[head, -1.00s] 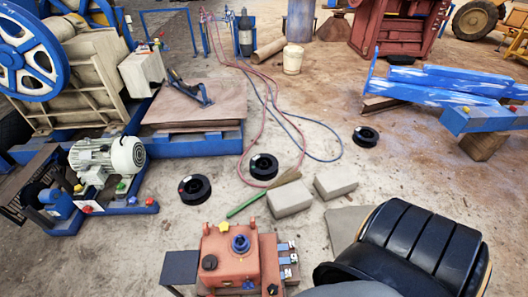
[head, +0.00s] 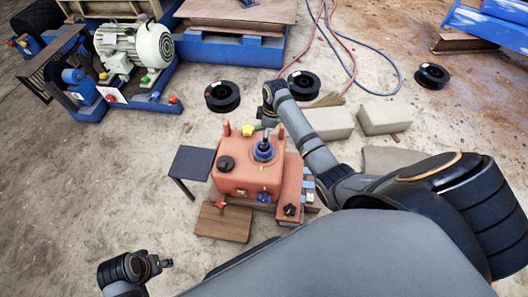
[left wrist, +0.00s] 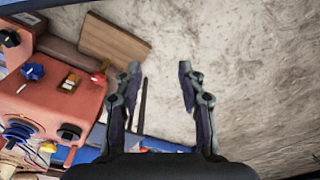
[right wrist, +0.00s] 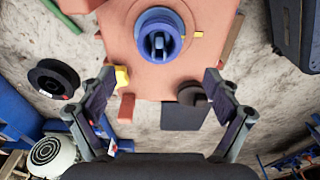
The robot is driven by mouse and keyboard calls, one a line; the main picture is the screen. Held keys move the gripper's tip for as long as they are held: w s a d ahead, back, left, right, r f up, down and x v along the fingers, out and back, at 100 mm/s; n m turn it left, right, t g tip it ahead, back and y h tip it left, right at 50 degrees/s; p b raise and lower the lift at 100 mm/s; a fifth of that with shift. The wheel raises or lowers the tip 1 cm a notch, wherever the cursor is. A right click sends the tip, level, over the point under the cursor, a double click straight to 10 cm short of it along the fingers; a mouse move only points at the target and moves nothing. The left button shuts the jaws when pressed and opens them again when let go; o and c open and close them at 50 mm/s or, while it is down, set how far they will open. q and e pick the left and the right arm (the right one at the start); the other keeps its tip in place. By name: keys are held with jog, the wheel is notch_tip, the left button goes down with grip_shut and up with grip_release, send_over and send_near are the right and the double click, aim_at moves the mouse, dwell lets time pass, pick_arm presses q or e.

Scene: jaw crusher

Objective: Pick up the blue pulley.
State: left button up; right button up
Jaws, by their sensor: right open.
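The blue pulley (head: 263,150) sits on top of the orange box (head: 235,182), around a short upright peg. In the right wrist view the pulley (right wrist: 158,38) is seen from above, beyond the fingertips and centred between them. My right gripper (right wrist: 160,80) is open and empty above the box. In the head view its fingers (head: 268,121) are small and partly hidden by the arm. My left gripper (left wrist: 159,68) is open and empty over bare ground, left of the box in the head view. The pulley (left wrist: 20,130) also shows at the left wrist view's left edge.
The box also carries a yellow knob (head: 248,130), a black knob (head: 226,163) and a blue knob (head: 264,197). A dark side plate (head: 192,163) and a wooden board (head: 222,222) are beside it. Black spools (head: 222,96) and pale blocks (head: 328,123) lie beyond.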

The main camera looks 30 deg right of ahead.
jog(key=f+b, duration=0.1)
jog(key=f, duration=0.2)
jog(key=shift+a+f, duration=0.15)
jog(key=shift+a, duration=0.05)
jog(key=shift+w+f+b, duration=0.1)
jog(key=shift+f+b, duration=0.35)
jog(key=shift+f, duration=0.55)
jog(key=f+b, duration=0.1)
jog(key=f, duration=0.1)
jog(key=f+b, duration=0.2)
jog(key=shift+w+a+f, duration=0.15)
jog(key=shift+w+f, duration=0.05)
jog(key=shift+f, duration=0.4)
pick_arm(q)
jog(key=d+f+t, duration=0.1)
jog(key=w+d+f+t+h, duration=0.1)
jog(key=f, duration=0.1)
jog(key=shift+d+f+t, duration=0.15)
jog(key=shift+d+t, duration=0.05)
jog(key=shift+t, duration=0.1)
pick_arm(e)
jog(key=shift+c, duration=0.3)
jog(key=c, duration=1.4)
pick_arm(q)
jog(key=shift+w, duration=0.1)
pick_arm(e)
jog(key=shift+c, duration=0.6)
